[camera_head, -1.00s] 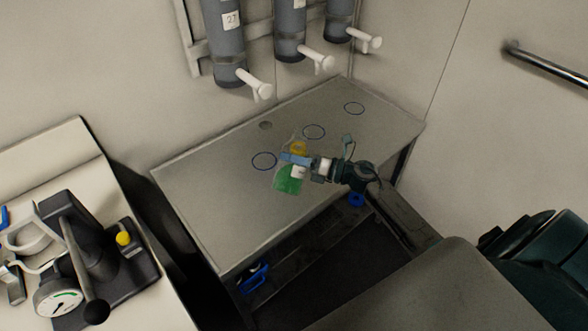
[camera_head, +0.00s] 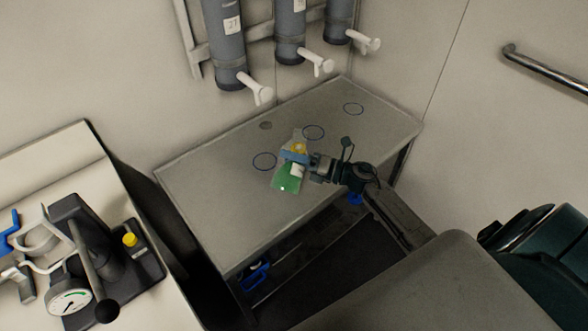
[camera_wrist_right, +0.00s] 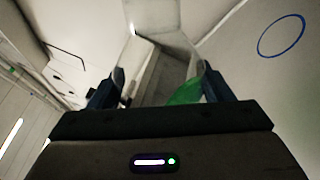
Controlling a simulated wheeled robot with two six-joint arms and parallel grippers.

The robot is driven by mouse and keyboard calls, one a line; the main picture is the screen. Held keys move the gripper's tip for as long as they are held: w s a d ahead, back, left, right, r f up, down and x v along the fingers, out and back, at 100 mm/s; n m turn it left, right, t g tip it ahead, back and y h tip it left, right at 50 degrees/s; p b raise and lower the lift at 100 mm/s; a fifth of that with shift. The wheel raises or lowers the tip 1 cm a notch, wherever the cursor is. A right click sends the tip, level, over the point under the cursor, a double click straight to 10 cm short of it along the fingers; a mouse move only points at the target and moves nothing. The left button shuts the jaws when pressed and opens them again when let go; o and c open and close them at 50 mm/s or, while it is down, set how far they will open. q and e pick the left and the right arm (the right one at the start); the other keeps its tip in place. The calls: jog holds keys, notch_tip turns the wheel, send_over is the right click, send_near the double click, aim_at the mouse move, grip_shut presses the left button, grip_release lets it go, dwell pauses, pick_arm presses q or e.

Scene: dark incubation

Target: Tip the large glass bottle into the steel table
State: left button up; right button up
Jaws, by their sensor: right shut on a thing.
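The large glass bottle (camera_head: 284,182) is clear, with green liquid in its lower-left part and a yellow patch near its other end. It appears tilted over the steel table (camera_head: 220,225). My right gripper (camera_head: 294,158) is shut around the bottle, with its blue fingers across the glass. In the right wrist view, the clear bottle (camera_wrist_right: 160,50) stands between the two fingers (camera_wrist_right: 160,88), with green liquid low on the right. I cannot tell whether the bottle touches the tabletop. My left gripper is not in view.
Grey cylinders with white taps (camera_head: 262,95) hang above the back edge. A bench with a gauge device (camera_head: 69,304) stands at left. The table's left half is clear.

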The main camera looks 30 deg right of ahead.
jog(key=shift+r, duration=0.1)
dwell(0.4)
jog(key=shift+s+a+r+m+p, duration=0.1)
jog(key=shift+r+m+p, duration=0.5)
jog(key=shift+p, duration=0.5)
jog(key=shift+m+p, duration=0.35)
jog(key=shift+m, duration=0.05)
jog(key=shift+a+r+m+p, duration=0.1)
jog(key=shift+r+m+p, duration=0.5)
jog(key=shift+p, duration=0.4)
jog(key=shift+s+m+p, duration=0.1)
jog(key=shift+m+p, duration=0.2)
jog(key=shift+p, duration=0.1)
